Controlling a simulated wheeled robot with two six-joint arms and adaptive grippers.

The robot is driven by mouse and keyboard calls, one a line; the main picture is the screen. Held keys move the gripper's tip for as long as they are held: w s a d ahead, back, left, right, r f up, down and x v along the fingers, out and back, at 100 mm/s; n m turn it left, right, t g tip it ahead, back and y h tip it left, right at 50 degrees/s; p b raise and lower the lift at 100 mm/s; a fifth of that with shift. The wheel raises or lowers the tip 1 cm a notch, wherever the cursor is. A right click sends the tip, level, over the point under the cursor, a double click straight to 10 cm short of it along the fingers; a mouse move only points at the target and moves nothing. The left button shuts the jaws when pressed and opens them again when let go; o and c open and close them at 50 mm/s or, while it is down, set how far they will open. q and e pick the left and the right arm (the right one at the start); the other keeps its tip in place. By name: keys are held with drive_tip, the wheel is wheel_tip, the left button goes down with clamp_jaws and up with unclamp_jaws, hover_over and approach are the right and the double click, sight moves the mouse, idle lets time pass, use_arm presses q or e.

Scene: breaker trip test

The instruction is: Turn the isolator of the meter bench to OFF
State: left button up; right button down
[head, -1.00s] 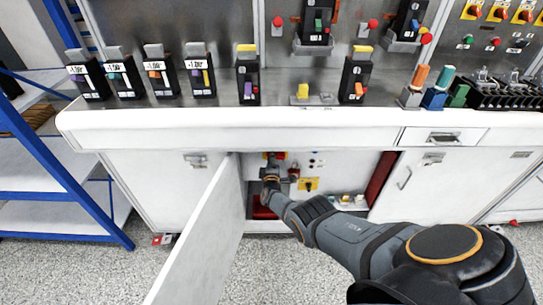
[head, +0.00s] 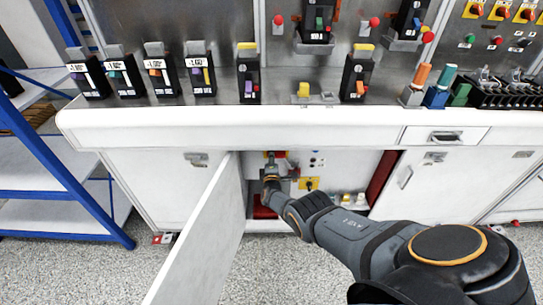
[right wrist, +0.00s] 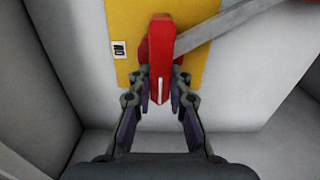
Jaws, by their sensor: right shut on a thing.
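The isolator is a red handle (right wrist: 161,60) on a yellow plate (right wrist: 200,60) inside the open lower cabinet. In the right wrist view the handle stands upright in the picture, with a white line near its lower end. My right gripper (right wrist: 160,88) has its fingers closed on both sides of the handle's lower part. In the head view my right gripper (head: 271,172) reaches into the cabinet and hides most of the handle; a bit of the yellow and red plate (head: 275,154) shows above it. A small label (right wrist: 119,49) sits left of the handle; its text is unreadable. My left gripper is out of view.
The open white cabinet door (head: 195,240) stands out to the left of my arm. A second yellow plate with a dark knob (head: 309,184) is right of the gripper. A grey bar (right wrist: 225,22) slants behind the handle. The white bench edge (head: 250,128) overhangs the opening.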

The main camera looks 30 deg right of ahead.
drive_tip(key=c, duration=1.3)
unclamp_jaws()
drive_tip(key=shift+o, duration=0.2)
